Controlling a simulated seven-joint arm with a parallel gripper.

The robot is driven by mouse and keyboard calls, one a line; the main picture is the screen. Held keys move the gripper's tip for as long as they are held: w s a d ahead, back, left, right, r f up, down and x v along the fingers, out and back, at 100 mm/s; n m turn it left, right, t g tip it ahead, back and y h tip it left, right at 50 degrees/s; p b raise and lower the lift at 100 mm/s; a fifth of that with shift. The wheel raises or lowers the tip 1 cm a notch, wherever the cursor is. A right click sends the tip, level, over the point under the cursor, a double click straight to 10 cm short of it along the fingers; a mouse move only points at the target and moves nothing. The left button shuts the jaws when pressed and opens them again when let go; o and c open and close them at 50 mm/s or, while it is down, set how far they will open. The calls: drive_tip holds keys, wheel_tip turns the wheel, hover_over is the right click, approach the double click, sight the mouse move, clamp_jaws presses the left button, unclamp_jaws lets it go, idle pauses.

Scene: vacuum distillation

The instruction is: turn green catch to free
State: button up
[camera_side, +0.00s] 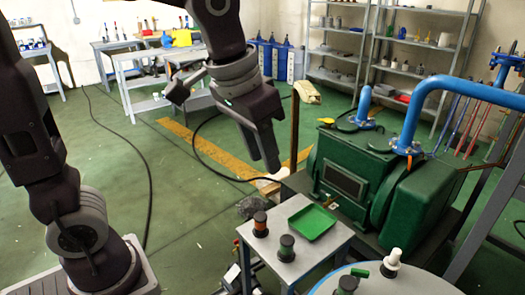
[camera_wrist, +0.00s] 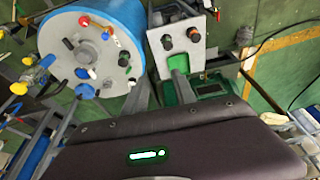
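In the side view a small green catch (camera_side: 360,272) sits on the pale lid of the blue-rimmed drum (camera_side: 385,283) at the bottom right, beside a white knob (camera_side: 392,259). The drum also shows in the wrist view (camera_wrist: 110,35) at the upper left, with several coloured fittings on its lid; I cannot tell the catch apart there. My gripper (camera_side: 272,166) hangs above the floor behind the small table, apart from the drum. In the wrist view its two grey fingers (camera_wrist: 161,78) stand apart, with nothing seen held between them.
A small grey table (camera_side: 295,262) beside the drum holds a green tray (camera_side: 311,222) and two dark knobs (camera_side: 260,224). A green pump (camera_side: 355,180) with blue pipes (camera_side: 450,85) stands to the right. Shelves and benches are far back. The floor at left is mostly open.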

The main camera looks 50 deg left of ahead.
drive_tip(key=o, duration=0.6)
drive_tip(key=n+g, duration=0.3)
drive_tip(key=n, duration=0.4)
hover_over(361, 271)
wheel_tip(361, 271, down, 20)
drive_tip(key=shift+a+f, duration=0.15)
wheel_tip(361, 271, down, 8)
drive_tip(key=shift+r, duration=0.2)
drive_tip(key=shift+c, duration=0.2)
clamp_jaws()
